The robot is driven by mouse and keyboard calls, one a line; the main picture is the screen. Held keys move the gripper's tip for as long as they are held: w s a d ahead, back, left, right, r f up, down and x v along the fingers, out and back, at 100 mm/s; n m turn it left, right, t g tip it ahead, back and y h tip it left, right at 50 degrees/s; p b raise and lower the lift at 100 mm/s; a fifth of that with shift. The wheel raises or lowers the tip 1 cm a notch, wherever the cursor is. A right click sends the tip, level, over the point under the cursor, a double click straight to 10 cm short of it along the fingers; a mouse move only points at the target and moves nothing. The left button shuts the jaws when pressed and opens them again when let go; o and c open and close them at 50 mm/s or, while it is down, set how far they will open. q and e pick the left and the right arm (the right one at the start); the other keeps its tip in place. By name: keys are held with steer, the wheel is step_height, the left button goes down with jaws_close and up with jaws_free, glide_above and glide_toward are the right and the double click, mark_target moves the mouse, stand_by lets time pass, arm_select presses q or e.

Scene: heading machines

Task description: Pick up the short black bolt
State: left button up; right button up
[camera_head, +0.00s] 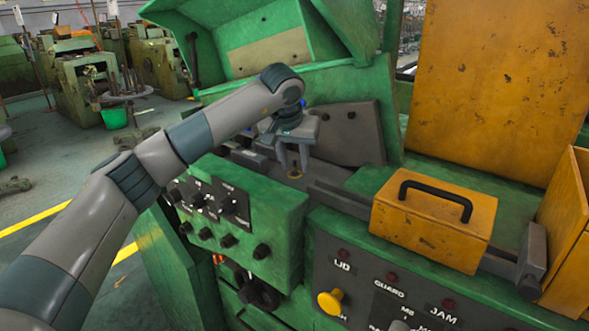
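My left gripper (294,168) points down over the bed of the green machine (275,208). Its two fingers are apart, with a gap showing between them. A small brass-coloured round piece (295,175) sits just below and between the fingertips; I cannot tell whether they touch it. I cannot make out a short black bolt; the machine bed around the fingers is dark, and the arm and gripper hide part of it. My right gripper is not in view.
A yellow box with a black handle (434,222) stands right of the gripper. A tall yellow panel (497,80) rises behind it. A control panel with knobs (215,208) is at the front left. Open floor (40,190) lies left, with other machines beyond.

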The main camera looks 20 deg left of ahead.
arm_select(q)
jaws_close()
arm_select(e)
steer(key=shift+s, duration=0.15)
arm_select(q)
steer(key=shift+r, duration=0.1)
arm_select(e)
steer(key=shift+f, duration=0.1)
